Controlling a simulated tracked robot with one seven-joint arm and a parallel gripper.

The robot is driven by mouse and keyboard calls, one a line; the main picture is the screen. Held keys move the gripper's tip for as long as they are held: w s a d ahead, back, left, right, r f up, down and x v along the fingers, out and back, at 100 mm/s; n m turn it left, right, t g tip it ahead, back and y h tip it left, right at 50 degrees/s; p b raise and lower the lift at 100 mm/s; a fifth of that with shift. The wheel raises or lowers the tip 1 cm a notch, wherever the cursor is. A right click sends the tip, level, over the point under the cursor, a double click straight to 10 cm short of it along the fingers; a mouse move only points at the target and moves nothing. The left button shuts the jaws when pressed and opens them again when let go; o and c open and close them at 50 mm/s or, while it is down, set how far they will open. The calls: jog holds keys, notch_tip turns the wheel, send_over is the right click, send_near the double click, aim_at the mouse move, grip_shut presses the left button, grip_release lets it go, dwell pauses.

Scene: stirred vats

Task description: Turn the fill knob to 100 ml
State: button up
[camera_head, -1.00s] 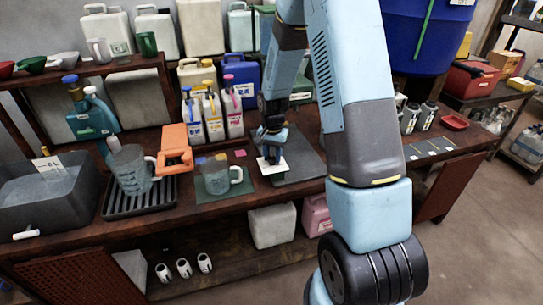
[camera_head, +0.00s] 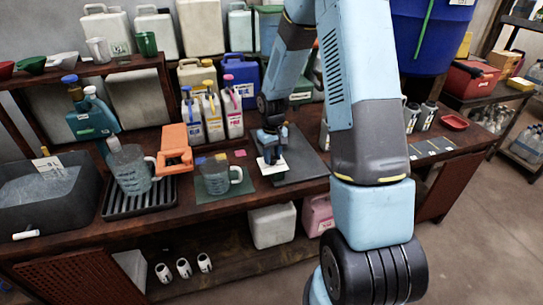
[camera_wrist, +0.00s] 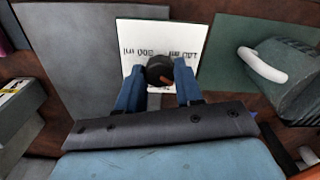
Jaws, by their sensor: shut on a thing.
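The plate bears printed ml marks that appear upside down in the wrist view; which mark the knob points to I cannot tell. My gripper (camera_wrist: 159,84) has its two blue fingers on either side of the knob and is shut on it. In the head view my gripper (camera_head: 271,152) reaches down over the white plate (camera_head: 272,167) on the bench, and the fingers hide the knob there.
A measuring jug (camera_head: 216,178) stands on a green mat left of the plate. Another jug (camera_head: 133,170) stands on a black rack beside an orange object (camera_head: 175,147). Several bottles (camera_head: 213,115) stand behind. A dark grey slab (camera_head: 302,163) lies around the plate's right side.

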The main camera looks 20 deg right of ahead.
aim_at(272, 157)
jog(key=shift+w+r+n, duration=0.1)
jog(key=shift+w+n, duration=0.05)
jog(key=shift+n, duration=0.55)
jog(key=o, duration=1)
jog(key=shift+o, duration=0.2)
notch_tip(272, 157, up, 14)
jog(key=shift+f, duration=0.2)
